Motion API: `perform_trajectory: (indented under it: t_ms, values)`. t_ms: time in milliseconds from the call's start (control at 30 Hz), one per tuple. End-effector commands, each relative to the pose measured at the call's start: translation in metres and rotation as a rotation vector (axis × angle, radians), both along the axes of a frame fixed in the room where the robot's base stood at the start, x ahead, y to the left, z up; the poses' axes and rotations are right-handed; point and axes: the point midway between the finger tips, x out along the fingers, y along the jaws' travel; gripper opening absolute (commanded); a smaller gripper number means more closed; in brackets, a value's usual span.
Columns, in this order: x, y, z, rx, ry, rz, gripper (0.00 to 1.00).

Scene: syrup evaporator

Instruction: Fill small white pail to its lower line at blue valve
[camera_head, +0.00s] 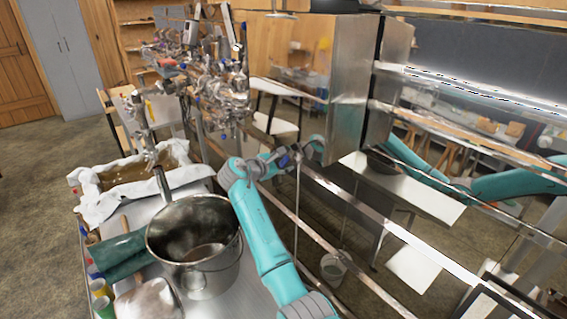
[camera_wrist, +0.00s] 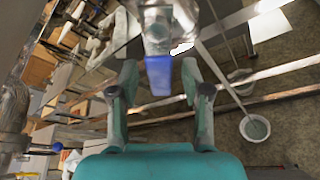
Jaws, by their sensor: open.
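The blue valve handle (camera_wrist: 158,78) shows in the wrist view below a metal valve body (camera_wrist: 157,25). My gripper (camera_wrist: 159,70) is open, with one finger on each side of the blue handle and a visible gap to each. In the head view my gripper (camera_head: 297,154) is at the side of the metal evaporator, and the handle is hard to make out. The small white pail (camera_head: 333,268) stands low under the rails, and it also shows in the wrist view (camera_wrist: 254,127) with a greyish inside. A thin pale line runs down toward it; I cannot tell whether it is liquid. Its fill lines are not readable.
A large steel bucket (camera_head: 195,243) stands on the metal cart at left, beside a cloth-lined tub (camera_head: 131,176) of brown liquid. Metal rails (camera_head: 405,236) cross the space around the evaporator. Dense pipework with several valves (camera_head: 215,85) lies behind. Open floor shows at far left.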

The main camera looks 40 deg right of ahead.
Motion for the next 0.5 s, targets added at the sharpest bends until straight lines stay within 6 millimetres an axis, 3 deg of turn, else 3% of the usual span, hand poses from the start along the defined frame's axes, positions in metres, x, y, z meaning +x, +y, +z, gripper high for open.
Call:
perform_trajectory:
  t_ms: [300, 500]
  values:
    - [0.0006, -0.0018, -0.0008, 0.000, 0.000, 0.001, 0.45]
    - [0.0005, -0.0016, -0.0009, 0.000, 0.000, 0.000, 0.00]
